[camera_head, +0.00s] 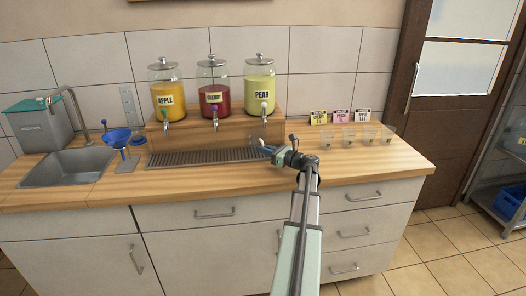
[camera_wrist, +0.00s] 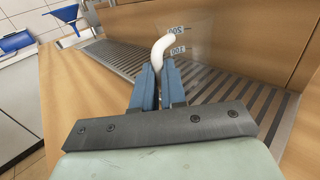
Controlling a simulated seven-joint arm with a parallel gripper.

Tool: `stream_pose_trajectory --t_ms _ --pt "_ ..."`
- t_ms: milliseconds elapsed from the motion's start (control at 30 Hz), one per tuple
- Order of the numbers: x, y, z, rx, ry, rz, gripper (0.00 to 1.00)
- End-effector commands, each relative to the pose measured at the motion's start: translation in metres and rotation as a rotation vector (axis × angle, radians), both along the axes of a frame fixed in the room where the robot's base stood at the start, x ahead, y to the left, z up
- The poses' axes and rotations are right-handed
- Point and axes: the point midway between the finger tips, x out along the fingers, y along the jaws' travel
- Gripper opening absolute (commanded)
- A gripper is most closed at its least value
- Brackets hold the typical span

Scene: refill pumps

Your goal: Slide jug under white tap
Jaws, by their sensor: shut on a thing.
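The jug is clear with printed level marks and a white curved handle (camera_wrist: 163,48). In the wrist view its clear wall (camera_wrist: 188,38) stands over the slatted drip tray (camera_wrist: 115,62). My gripper (camera_wrist: 160,72) is shut on the handle. In the head view my gripper (camera_head: 268,148) is at the right end of the drip tray (camera_head: 205,157). The jug's clear body is hard to make out there. The white tap (camera_head: 264,107) is on the pear dispenser (camera_head: 260,82), above and slightly behind the gripper. Whether the jug's mouth is directly under it cannot be told.
The cherry dispenser (camera_head: 213,85) and apple dispenser (camera_head: 166,92) stand left on the wooden riser (camera_head: 190,138). Several clear cups (camera_head: 348,137) stand right with small label cards (camera_head: 341,117). A blue funnel (camera_head: 117,137) and sink (camera_head: 68,168) are left.

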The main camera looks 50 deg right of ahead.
Motion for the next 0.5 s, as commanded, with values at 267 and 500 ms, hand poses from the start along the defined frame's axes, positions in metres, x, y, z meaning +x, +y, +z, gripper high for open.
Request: stream_pose_trajectory --t_ms 267,500 --pt "-0.009 -0.008 0.000 0.000 0.000 0.000 0.00" --pt "-0.016 -0.015 0.000 0.000 0.000 -0.001 0.00"
